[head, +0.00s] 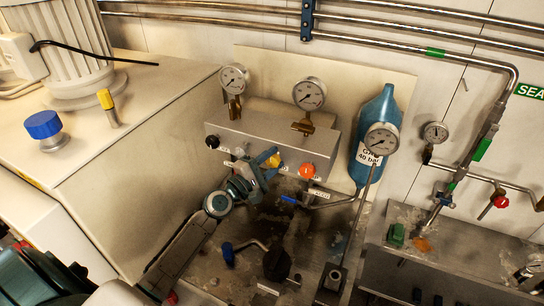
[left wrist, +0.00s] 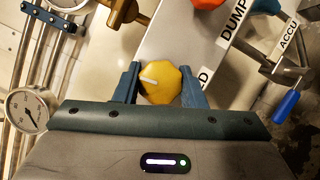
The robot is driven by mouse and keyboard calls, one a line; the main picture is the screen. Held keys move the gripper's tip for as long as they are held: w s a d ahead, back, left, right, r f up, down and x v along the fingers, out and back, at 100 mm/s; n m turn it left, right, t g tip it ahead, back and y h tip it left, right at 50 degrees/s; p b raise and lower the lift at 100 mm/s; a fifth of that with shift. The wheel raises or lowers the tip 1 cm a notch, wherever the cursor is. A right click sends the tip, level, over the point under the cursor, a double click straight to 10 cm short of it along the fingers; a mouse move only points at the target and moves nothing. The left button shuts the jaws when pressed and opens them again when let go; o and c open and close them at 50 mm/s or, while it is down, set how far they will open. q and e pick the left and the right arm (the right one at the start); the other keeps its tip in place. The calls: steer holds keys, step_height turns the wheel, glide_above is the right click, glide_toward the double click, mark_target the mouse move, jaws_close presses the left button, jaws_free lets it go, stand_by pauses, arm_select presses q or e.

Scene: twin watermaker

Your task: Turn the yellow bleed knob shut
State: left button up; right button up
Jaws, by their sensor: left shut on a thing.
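The yellow bleed knob (left wrist: 160,85) sits on the front of the steel manifold block, with a pale pointer mark on its face. In the left wrist view it lies between the two blue fingers of my left gripper (left wrist: 167,88), which is shut on it. In the head view my left gripper (head: 268,162) reaches the block from the lower left, and a bit of the yellow knob (head: 274,161) shows between its fingers. My right gripper is not in view.
An orange knob (head: 307,170) sits just right of the yellow one, and a black knob (head: 239,152) to the left. Gauges (head: 309,94) stand on the block (head: 262,118). A blue-handled lever (head: 289,200) is below right. A blue bottle (head: 379,112) stands to the right.

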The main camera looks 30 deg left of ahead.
arm_select(q)
steer(key=shift+m+p, duration=0.3)
steer(key=shift+m, duration=0.4)
steer(key=shift+g, duration=0.3)
steer(key=o, duration=1)
steer(key=b+v, duration=0.2)
steer(key=v, duration=0.9)
steer(key=shift+f, duration=0.1)
